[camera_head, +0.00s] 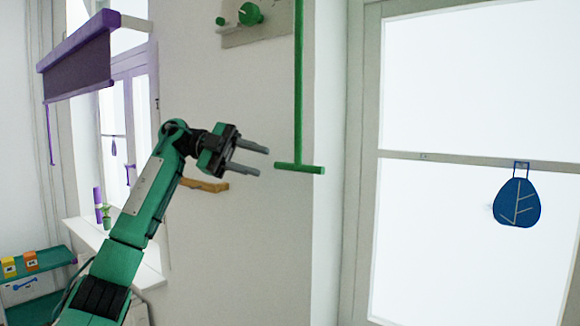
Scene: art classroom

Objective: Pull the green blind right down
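A green pull rod (298,85) hangs down along the wall and ends in a short green crossbar handle (300,168). The green blind itself is not in view; the rod runs out of the top of the picture. My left gripper (264,161) is open, with its two grey fingers pointing right toward the rod. Its fingertips are a little left of the crossbar and about level with it, apart from it in the picture. Nothing is between the fingers. My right gripper is not in view.
A purple blind (75,62) hangs partly lowered at the left window. A wooden wall bar (204,185) is behind my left gripper. A board with green knobs (255,22) is above. A blue leaf ornament (517,203) hangs on the right window. A green shelf (38,262) stands lower left.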

